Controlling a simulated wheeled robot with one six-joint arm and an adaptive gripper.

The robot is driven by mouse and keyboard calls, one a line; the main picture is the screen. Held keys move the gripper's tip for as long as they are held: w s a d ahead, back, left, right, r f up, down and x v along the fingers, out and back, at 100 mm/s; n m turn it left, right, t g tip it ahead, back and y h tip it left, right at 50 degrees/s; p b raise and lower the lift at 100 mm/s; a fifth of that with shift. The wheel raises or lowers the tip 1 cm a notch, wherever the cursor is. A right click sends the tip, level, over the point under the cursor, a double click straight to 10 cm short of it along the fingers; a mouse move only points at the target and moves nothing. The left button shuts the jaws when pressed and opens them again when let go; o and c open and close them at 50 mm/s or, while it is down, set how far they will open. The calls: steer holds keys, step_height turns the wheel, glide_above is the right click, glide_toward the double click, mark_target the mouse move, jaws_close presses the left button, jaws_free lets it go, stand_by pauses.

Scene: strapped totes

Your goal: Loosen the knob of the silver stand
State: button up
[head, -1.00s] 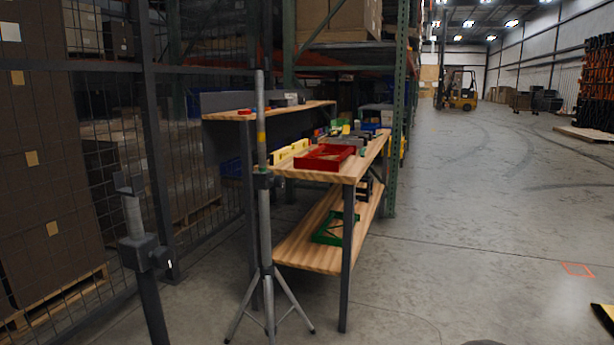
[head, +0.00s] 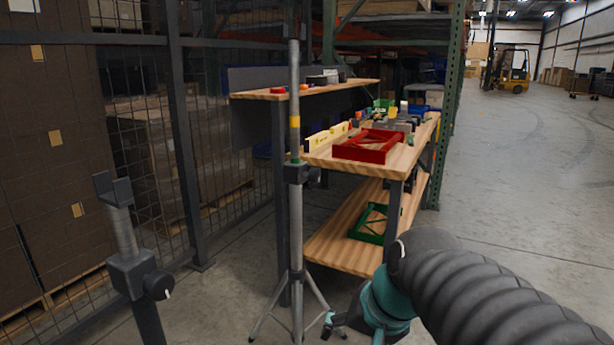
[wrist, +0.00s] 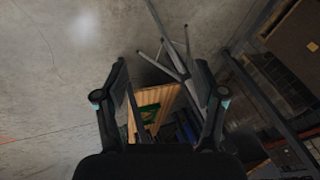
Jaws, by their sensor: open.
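The silver stand (head: 296,228) is an upright tripod pole with a yellow band, left of the workbench in the head view. Its dark knob (head: 313,176) sticks out to the right from a collar at about the height of the bench's main top. My gripper (head: 335,325) is low at the bottom of the head view, right of the stand's legs and well below the knob. In the wrist view my gripper (wrist: 162,64) has its fingers spread with nothing between them. The stand's splayed legs (wrist: 175,47) show beyond the fingers; I cannot make out the knob there.
A darker stand (head: 130,272) with a forked top and its own knob (head: 158,285) is at the left. The wooden workbench (head: 320,246) holds a red tray (head: 368,146) and a green frame (head: 370,222). A mesh fence (head: 184,150) stands behind. Open floor (head: 530,210) is at the right.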

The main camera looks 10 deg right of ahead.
steer(key=w+a+r+m+y, duration=0.2)
steer(key=w+r+m+y, duration=0.1)
steer(key=w+m, duration=0.55)
steer(key=m+t+y, duration=0.6)
steer(key=m+y, duration=0.3)
steer(key=m, duration=0.8)
glide_toward(318, 177)
steer(key=x, duration=1)
steer(key=shift+w+a, duration=0.25)
steer(key=shift+w, duration=0.1)
steer(key=c, duration=1.2)
